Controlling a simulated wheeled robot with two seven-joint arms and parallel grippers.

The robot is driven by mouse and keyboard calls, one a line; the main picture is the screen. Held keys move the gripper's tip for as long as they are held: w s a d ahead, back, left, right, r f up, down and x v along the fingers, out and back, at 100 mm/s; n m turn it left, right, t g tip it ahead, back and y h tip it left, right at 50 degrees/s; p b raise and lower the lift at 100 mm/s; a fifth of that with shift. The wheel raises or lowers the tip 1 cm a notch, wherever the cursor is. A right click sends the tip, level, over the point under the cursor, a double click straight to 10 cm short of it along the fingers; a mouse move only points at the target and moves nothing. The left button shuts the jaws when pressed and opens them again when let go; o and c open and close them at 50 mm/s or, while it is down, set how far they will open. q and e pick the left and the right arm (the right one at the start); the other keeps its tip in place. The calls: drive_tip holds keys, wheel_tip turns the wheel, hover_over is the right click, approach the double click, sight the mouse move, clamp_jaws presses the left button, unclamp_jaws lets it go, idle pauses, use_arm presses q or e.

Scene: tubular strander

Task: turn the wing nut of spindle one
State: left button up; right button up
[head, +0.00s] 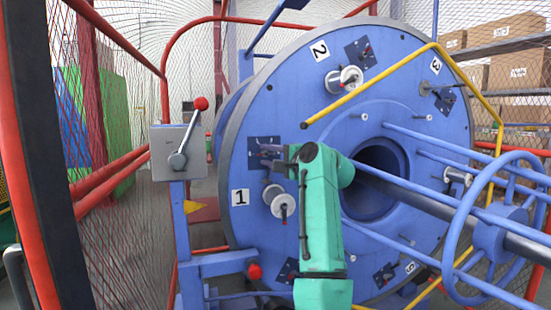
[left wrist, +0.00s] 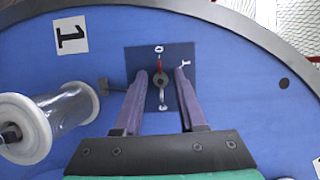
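The blue disc (head: 330,120) carries a white label "1" (head: 240,197) at its left, near a white spool (head: 279,200). Above the spool is a dark blue plate (head: 257,143). In the left wrist view the plate (left wrist: 182,56) bears a small wing nut (left wrist: 159,80) with a red upper end and a pale metal lower end; the red end points up toward a "0" mark. My left gripper (left wrist: 160,72) is open, its two fingers on either side of the nut, with gaps visible. In the head view the left gripper (head: 272,156) partly covers the plate. My right gripper is out of view.
A grey box with a red-knobbed lever (head: 189,130) stands left of the disc. A yellow bent rail (head: 385,75) and a blue handwheel (head: 490,235) stand at the right. The spool (left wrist: 45,122) sits left of my fingers in the left wrist view.

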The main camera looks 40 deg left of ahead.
use_arm(q)
drive_tip(key=shift+d, duration=0.45)
drive_tip(key=b+v, duration=0.2)
drive_tip(key=v, duration=1.1)
drive_tip(key=shift+d, duration=0.3)
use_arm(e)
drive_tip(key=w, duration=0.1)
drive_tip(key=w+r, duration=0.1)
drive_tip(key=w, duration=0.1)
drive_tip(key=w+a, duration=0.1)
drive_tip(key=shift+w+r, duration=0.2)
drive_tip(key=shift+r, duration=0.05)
use_arm(q)
drive_tip(key=shift+s, duration=0.15)
